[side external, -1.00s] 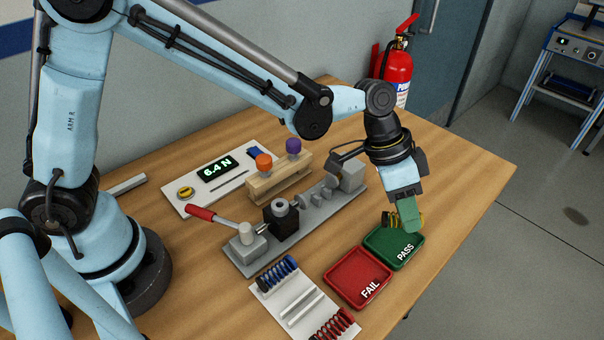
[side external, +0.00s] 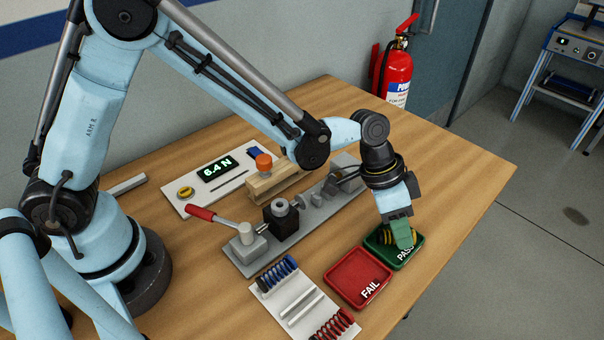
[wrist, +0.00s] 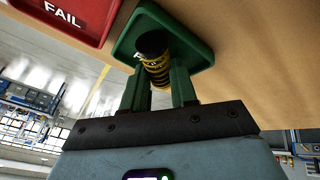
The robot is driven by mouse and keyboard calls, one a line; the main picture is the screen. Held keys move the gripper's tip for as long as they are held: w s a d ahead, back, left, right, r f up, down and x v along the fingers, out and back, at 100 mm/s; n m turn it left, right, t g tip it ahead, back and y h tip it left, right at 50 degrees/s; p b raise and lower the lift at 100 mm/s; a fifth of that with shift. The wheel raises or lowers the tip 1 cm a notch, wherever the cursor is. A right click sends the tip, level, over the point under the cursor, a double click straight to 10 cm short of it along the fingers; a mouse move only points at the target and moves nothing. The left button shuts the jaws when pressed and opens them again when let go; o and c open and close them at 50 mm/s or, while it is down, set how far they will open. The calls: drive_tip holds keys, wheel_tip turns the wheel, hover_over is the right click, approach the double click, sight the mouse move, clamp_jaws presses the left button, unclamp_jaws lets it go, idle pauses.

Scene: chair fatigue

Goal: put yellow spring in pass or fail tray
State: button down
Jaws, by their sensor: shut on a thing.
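The yellow spring (wrist: 155,67), with dark ends, sits between the green fingers of my gripper (wrist: 157,80) in the wrist view. My gripper (side external: 397,238) is shut on it, low over the green PASS tray (side external: 413,253). In the side view the spring (side external: 386,236) shows partly behind the fingers, within the tray's outline. I cannot tell whether it touches the tray floor. The PASS tray also shows in the wrist view (wrist: 200,48). The red FAIL tray (side external: 357,276) is empty beside it.
A white rack (side external: 300,303) holds a blue spring (side external: 277,274) and a red spring (side external: 332,325). The grey test fixture (side external: 262,248) with a red-handled lever stands behind the trays. A display reading 6.4 N (side external: 217,168) lies farther back. The table's right side is clear.

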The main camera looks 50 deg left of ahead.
drive_tip(key=shift+f, duration=0.2)
drive_tip(key=c, duration=0.9)
unclamp_jaws()
drive_tip(key=shift+r, duration=0.25)
drive_tip(key=v, duration=1.3)
drive_tip(key=s+a+n+t+y, duration=0.1)
drive_tip(key=s+a+n+t, duration=0.1)
drive_tip(key=a, duration=0.4)
drive_tip(key=s+a+n+t+y, duration=0.2)
drive_tip(key=s+a+n, duration=0.1)
drive_tip(key=a, duration=0.4)
drive_tip(key=s+a+r+n+t+y, duration=0.1)
drive_tip(key=s+a+n+t+y, duration=0.1)
drive_tip(key=a, duration=0.5)
drive_tip(key=shift+s+a+n, duration=0.1)
drive_tip(key=shift+s+n, duration=0.6)
drive_tip(key=shift+s, duration=0.55)
